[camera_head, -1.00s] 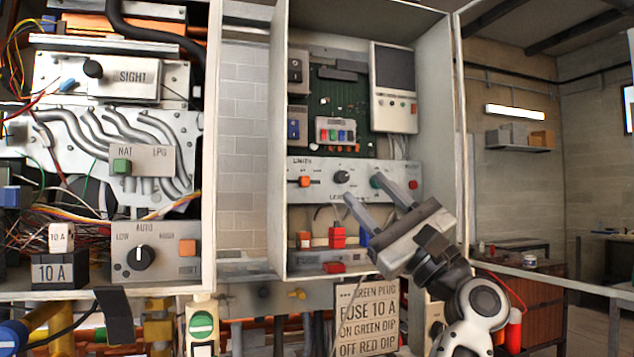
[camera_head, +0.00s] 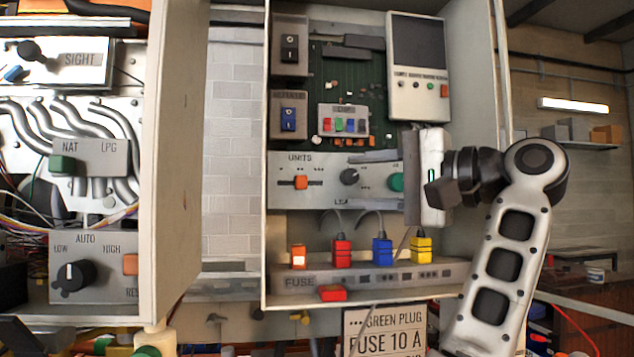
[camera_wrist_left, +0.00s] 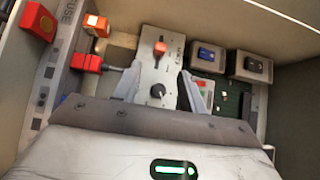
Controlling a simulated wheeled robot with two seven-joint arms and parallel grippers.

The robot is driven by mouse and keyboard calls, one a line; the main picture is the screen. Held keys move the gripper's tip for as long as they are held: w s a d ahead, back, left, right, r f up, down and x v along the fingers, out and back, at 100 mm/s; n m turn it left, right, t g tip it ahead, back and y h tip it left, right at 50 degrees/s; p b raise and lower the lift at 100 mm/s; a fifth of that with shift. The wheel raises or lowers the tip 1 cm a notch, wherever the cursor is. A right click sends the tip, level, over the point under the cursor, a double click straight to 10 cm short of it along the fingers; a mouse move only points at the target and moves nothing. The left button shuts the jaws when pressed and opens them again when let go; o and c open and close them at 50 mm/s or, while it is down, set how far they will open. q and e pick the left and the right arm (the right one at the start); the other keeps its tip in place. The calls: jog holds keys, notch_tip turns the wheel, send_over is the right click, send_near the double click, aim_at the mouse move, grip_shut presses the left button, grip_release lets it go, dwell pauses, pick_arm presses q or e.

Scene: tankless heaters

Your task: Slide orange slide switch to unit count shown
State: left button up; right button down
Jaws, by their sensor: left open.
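The orange slide switch (camera_head: 301,182) sits near the middle of its horizontal slot on the grey UNITS panel (camera_head: 335,200). It also shows in the left wrist view (camera_wrist_left: 160,48), beyond my fingertips. My left gripper (camera_head: 358,178) reaches in from the right, its open fingers pointing left toward the switch. A dark round knob (camera_head: 349,176) appears between the fingers; in the left wrist view the knob (camera_wrist_left: 157,91) also lies between them. Nothing is held. A card (camera_head: 385,328) below reads three dots, then GREEN PLUG, FUSE 10 A; its lower part is cut off. My right gripper is not in view.
A green knob (camera_head: 397,182) is partly hidden by my gripper. Red (camera_head: 342,252), blue (camera_head: 382,250) and yellow (camera_head: 421,249) plugs stand below the panel. Cabinet side walls (camera_head: 478,110) bound the space. Small coloured DIP switches (camera_head: 345,125) are above.

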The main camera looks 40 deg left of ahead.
aim_at(307, 182)
pick_arm(q)
jog(key=a, duration=0.6)
jog(key=s+a+p, duration=0.1)
jog(key=a, duration=0.1)
jog(key=shift+a, duration=0.4)
grip_shut()
